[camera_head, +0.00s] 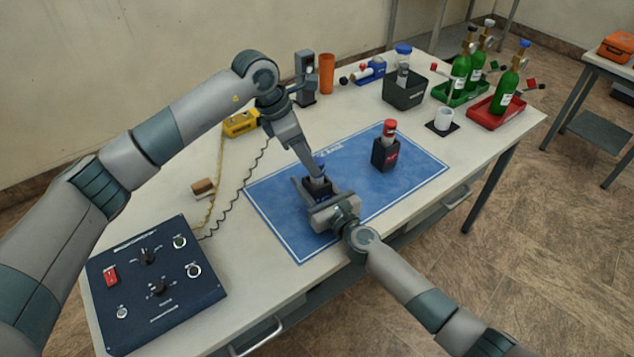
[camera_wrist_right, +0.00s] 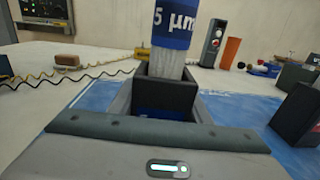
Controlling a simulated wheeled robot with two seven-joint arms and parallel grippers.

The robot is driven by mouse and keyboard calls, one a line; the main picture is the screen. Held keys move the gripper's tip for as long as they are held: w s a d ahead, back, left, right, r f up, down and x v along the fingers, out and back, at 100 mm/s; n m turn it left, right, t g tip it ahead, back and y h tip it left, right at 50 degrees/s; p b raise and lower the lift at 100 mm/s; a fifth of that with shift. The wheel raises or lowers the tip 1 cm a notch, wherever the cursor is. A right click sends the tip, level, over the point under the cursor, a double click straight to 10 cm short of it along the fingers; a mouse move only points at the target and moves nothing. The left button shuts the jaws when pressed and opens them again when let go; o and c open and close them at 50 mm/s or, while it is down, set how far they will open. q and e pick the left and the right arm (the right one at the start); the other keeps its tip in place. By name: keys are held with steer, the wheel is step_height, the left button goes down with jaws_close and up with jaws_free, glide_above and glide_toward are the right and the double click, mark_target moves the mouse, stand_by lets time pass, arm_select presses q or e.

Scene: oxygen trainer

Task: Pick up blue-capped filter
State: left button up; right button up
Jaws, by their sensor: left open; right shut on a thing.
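The blue-capped filter (camera_wrist_right: 177,40) stands upright in a black holder (camera_wrist_right: 166,95) on the blue mat (camera_head: 278,222). In the right wrist view its blue cap carries "5 µm" lettering, and its pale ribbed body goes down into the holder. In the head view its cap (camera_head: 319,162) is partly hidden by my left gripper (camera_head: 316,170), which is open and reaches down at the cap from the upper left. My right gripper (camera_head: 318,200) is shut on the black holder, low over the mat's front part.
A red-capped filter (camera_head: 389,130) stands in another black holder (camera_head: 385,155) on the mat. A dark control box (camera_head: 155,285) sits front left. A yellow device (camera_head: 240,123), an orange cup (camera_head: 327,74), a black bin (camera_head: 404,92) and green bottles (camera_head: 508,92) stand behind.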

mark_target(317, 183)
arm_select(q)
steer(key=shift+x, duration=2.55)
steer(key=shift+w+d, duration=0.15)
steer(key=shift+d, duration=0.05)
jaws_close()
